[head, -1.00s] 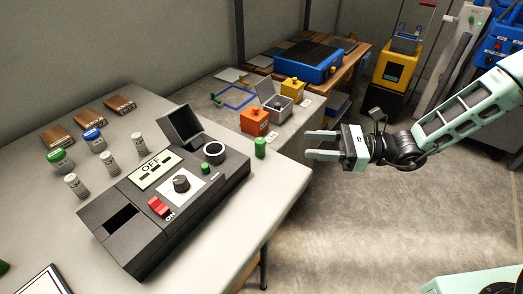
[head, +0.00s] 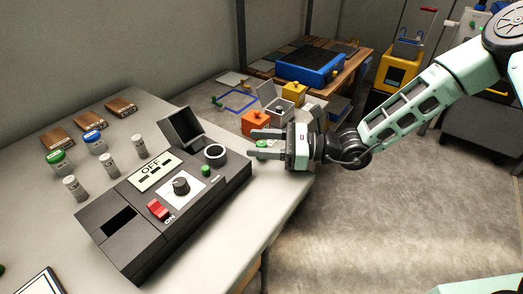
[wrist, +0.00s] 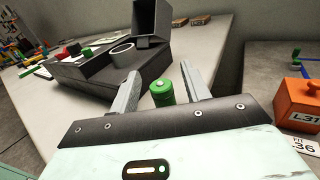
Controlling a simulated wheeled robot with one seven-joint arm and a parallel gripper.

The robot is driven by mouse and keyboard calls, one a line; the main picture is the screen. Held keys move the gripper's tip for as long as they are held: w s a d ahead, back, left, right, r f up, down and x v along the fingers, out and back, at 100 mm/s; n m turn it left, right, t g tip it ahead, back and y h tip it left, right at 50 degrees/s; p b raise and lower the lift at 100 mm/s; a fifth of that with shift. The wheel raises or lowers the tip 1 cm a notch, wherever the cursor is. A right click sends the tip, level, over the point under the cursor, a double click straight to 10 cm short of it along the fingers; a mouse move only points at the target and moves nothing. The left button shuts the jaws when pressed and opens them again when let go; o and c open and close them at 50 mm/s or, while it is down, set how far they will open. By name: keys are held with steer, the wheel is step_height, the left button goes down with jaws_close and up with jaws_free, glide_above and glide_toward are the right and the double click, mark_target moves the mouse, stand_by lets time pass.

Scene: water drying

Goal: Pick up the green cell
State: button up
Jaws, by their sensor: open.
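The green cell (wrist: 162,92) stands upright on the grey table, a small cylinder with a pale spot on its top. In the head view only part of the green cell (head: 262,144) shows, between the fingers. My gripper (head: 251,144) is open, with a finger on either side of the cell. In the wrist view my gripper (wrist: 160,80) has the cell between its fingers, near the palm, with gaps to both sides. I cannot tell exactly how high the fingers are relative to the cell.
A black device (head: 165,195) with a knob, red switch, ring and raised lid stands just left of my gripper. An orange box (head: 255,122) is behind the gripper. Several small cylinders stand on the table's left.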

jaws_close()
